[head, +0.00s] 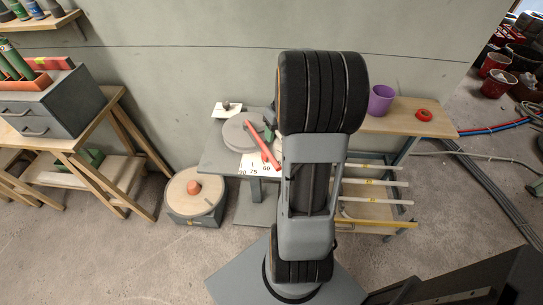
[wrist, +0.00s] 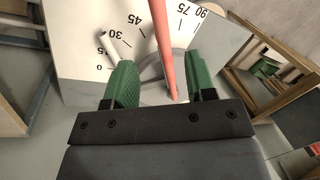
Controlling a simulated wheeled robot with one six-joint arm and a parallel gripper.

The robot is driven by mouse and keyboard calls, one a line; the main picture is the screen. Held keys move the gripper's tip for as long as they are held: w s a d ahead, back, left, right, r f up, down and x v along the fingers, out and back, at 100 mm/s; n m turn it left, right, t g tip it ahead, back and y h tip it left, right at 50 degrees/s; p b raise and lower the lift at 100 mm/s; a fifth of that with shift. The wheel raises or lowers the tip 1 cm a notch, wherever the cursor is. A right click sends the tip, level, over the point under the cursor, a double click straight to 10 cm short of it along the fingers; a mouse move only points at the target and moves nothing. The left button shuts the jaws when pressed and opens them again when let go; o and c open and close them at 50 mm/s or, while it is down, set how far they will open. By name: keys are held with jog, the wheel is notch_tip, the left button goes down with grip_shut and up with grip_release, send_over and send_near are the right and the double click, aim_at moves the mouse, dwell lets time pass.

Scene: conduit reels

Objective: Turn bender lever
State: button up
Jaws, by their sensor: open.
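The bender lever is a red bar (head: 264,148) on the grey round bender (head: 236,136) on the workbench. In the wrist view the lever (wrist: 167,50) runs between the two green fingers of my gripper (wrist: 163,72), nearer the right finger. My gripper is open, with gaps on both sides of the lever. A white angle scale (wrist: 85,25) lies under it with marks from 0 to 90. The lever lies between the 45 and 75 marks. In the head view my arm covers most of the gripper and part of the bench.
A purple cup (head: 381,99) and a red ring (head: 424,115) stand on the wooden bench at right, above racked white tubes (head: 375,182). A grey drawer box (head: 50,105) stands on the left table.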

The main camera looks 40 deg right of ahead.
aim_at(272, 155)
jog(key=f, duration=0.3)
jog(key=a+f, duration=0.1)
jog(key=f, duration=0.2)
jog(key=a+f, duration=0.1)
jog(key=f, duration=0.2)
jog(key=shift+w+f+b, duration=0.2)
jog(key=shift+f+b, duration=0.1)
jog(key=shift+f, duration=0.1)
jog(key=shift+c, duration=0.4)
grip_shut()
